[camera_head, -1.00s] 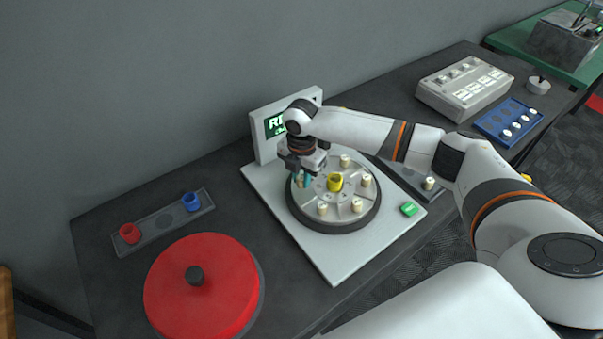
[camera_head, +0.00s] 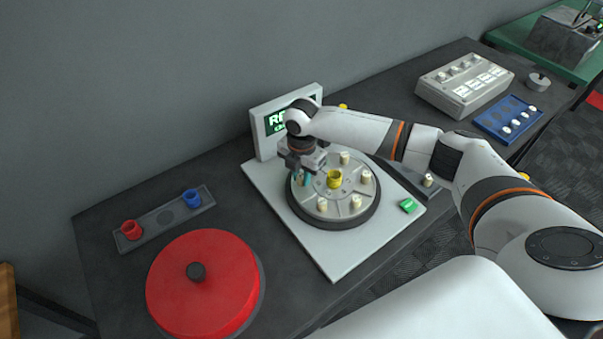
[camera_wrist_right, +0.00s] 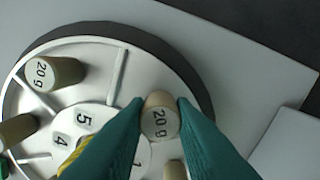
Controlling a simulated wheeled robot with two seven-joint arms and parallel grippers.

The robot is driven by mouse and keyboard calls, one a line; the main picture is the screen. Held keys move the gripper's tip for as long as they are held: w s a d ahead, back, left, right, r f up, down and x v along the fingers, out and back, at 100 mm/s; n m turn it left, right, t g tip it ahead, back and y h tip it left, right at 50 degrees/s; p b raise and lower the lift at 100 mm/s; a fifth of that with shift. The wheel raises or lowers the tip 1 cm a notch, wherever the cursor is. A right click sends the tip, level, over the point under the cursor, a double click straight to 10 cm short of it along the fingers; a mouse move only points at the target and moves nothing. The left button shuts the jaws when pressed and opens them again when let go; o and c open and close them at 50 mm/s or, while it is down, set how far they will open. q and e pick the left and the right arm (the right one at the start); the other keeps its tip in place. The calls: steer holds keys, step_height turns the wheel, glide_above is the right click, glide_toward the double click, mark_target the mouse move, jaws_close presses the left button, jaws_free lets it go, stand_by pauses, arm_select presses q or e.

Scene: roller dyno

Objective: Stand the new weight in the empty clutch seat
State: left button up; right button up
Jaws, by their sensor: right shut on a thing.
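My right gripper (camera_head: 304,178) is at the left part of the round clutch plate (camera_head: 338,217). In the right wrist view its two teal fingers are shut on a cream weight (camera_wrist_right: 160,116) marked 20 g, whose labelled top faces the camera. The weight is over the plate near its rim; I cannot tell whether its foot touches the seat. Other weights stand around the plate, one at its front (camera_head: 322,205) and another marked 20 g (camera_wrist_right: 52,72) in the wrist view. A yellow part (camera_head: 334,179) sits at the plate's centre. My left gripper is not in view.
A lit display (camera_head: 285,121) stands behind the plate and a green button (camera_head: 408,205) is at its right. A red round lid (camera_head: 205,285) lies front left, near a tray with red (camera_head: 131,229) and blue (camera_head: 191,198) cups. A blue tray (camera_head: 509,121) is at right.

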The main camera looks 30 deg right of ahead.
steer(key=shift+f, duration=0.6)
stand_by(0.4)
steer(key=o, duration=1)
steer(key=shift+s, duration=0.1)
steer(key=shift+c, duration=0.3)
steer(key=shift+o, duration=0.5)
steer(key=shift+r, duration=0.1)
